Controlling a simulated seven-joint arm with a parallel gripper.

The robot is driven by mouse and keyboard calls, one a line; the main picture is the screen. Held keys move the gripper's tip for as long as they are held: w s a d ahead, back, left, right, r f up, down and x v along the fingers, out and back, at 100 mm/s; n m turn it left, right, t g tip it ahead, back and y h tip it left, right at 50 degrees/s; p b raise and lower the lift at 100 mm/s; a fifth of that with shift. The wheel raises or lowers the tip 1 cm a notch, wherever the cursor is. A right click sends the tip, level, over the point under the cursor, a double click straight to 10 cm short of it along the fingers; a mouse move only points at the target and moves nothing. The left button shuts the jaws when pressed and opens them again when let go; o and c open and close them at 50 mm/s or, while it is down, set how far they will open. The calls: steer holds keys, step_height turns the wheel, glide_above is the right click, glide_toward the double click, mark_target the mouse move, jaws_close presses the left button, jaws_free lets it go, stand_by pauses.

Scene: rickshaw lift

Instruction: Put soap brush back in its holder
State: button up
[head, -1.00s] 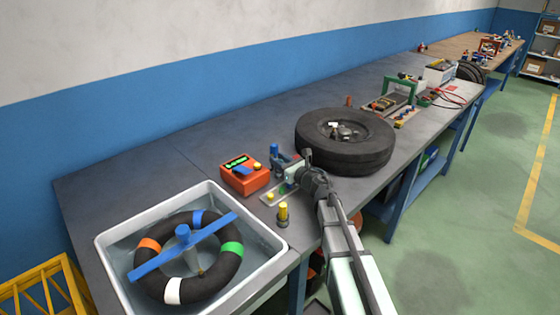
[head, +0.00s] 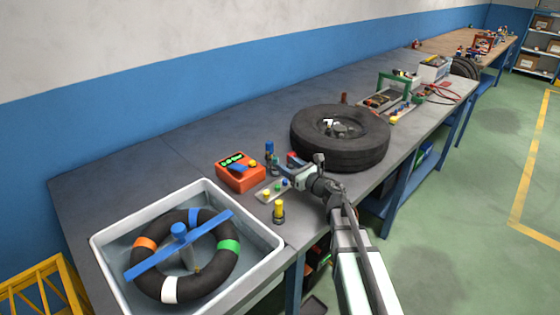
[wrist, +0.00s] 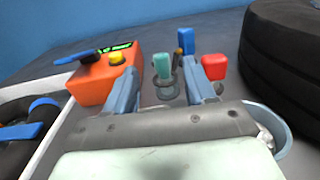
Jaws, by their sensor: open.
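My gripper (head: 284,170) is open on the workbench beside the tyre. In the wrist view its two fingers (wrist: 165,88) stand apart. Between and beyond them is a small teal-topped object (wrist: 163,66) with a grey ring-like part (wrist: 166,86) around its lower end. I cannot tell for sure whether this is the soap brush or its holder. A blue-topped upright object (wrist: 186,42) stands behind it and also shows in the head view (head: 269,149). A red piece (wrist: 213,66) is just outside the right finger. Nothing is clearly held.
An orange box (head: 240,175) is left of my gripper. A small tray (head: 262,198) with coloured caps and a yellow-topped bottle (head: 279,211) are nearer. The large tyre (head: 340,160) is close on the right. A white water tub (head: 98,238) holds a tube ring (head: 150,280).

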steer(key=shift+v, duration=2.4)
